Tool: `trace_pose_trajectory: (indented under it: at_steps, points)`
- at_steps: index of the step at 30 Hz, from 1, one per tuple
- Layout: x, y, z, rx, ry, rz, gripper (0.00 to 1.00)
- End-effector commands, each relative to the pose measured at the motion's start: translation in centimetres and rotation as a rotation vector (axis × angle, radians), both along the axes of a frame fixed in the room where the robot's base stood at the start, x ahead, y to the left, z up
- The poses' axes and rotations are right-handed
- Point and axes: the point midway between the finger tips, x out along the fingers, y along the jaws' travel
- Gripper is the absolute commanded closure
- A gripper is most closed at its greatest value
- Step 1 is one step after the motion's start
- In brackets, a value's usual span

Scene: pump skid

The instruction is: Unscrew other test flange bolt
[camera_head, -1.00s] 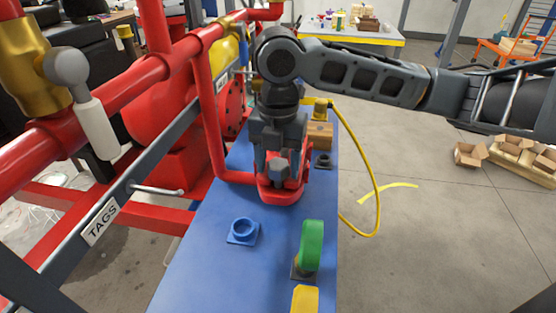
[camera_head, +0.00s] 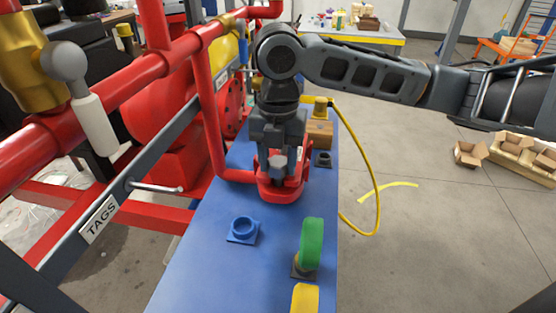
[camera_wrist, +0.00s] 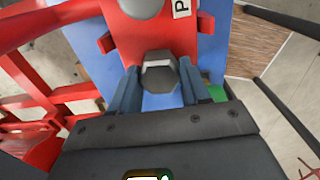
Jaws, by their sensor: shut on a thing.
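The test flange (camera_head: 278,192) is a red fitting on the blue skid top, at the foot of a red pipe. A grey hex-headed bolt (camera_wrist: 159,72) stands on it and shows between my fingers in the wrist view. It also shows in the head view (camera_head: 277,167). My gripper (camera_wrist: 156,85) points down over the flange, its two blue-grey fingers shut on the bolt head, one on each side. The bolt's lower part is hidden. A second rounded grey part (camera_wrist: 141,6) shows at the top edge of the wrist view.
A blue socket (camera_head: 243,231), a green rounded piece (camera_head: 312,244) and a yellow piece (camera_head: 305,299) stand nearer on the blue skid top (camera_head: 195,270). Red pipework (camera_head: 120,90) rises at left. A yellow hose (camera_head: 376,205) loops at right over open floor.

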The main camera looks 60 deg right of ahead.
Motion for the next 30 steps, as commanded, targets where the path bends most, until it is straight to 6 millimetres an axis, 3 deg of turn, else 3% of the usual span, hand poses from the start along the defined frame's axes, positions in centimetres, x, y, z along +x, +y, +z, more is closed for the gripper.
trace_pose_trajectory:
  at_steps: [24, 30]
  points:
    - [0.03, -0.02, -0.3, -0.001, -0.002, 1.092, 0.85]
    - [0.03, -0.01, -0.09, -0.001, -0.001, 1.224, 0.85]
